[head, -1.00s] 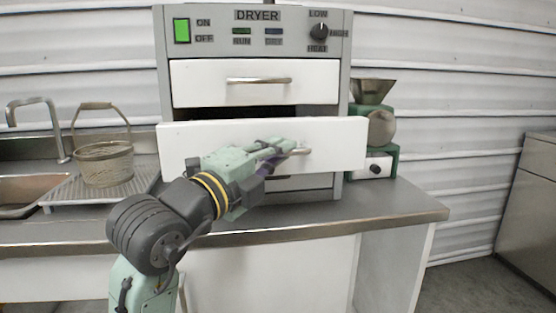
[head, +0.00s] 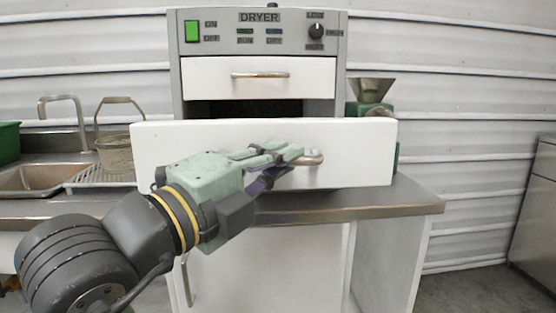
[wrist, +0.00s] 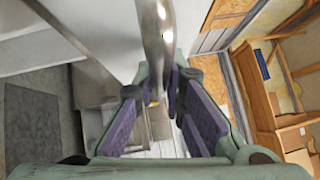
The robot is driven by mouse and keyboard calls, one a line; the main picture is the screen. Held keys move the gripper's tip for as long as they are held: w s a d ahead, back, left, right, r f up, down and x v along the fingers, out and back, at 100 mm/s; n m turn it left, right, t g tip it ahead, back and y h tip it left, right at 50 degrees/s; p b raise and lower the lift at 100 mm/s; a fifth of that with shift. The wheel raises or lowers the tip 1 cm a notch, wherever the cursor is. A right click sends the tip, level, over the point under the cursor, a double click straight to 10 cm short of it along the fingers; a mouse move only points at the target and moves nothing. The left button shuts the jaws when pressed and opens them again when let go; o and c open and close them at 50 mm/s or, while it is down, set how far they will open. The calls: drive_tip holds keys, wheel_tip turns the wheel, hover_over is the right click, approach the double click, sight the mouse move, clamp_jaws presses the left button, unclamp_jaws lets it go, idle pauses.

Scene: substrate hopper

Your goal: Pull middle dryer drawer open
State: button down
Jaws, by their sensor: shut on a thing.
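The grey dryer (head: 174,75) stands on the counter. Its middle drawer (head: 362,152) has a white front and is pulled well out toward me, with a dark gap above it. The drawer's metal bar handle (head: 315,158) is mostly hidden by my gripper. My gripper (head: 292,157) is shut on this handle in front of the drawer. In the wrist view the handle (wrist: 154,35) runs down between the purple-padded fingers of my gripper (wrist: 160,95). The top drawer (head: 210,85) is closed. The bottom drawer is hidden behind the middle drawer front.
A sink (head: 30,180) and a wire basket (head: 115,150) on a drainboard stand at the left. A green machine with a metal hopper (head: 371,90) stands behind the drawer's right end. The counter (head: 405,198) has free room at the right.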

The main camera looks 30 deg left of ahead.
drive_tip(key=c, duration=1.7)
unclamp_jaws()
drive_tip(key=shift+o, duration=0.2)
drive_tip(key=v, duration=1.2)
drive_tip(key=shift+r, duration=0.1)
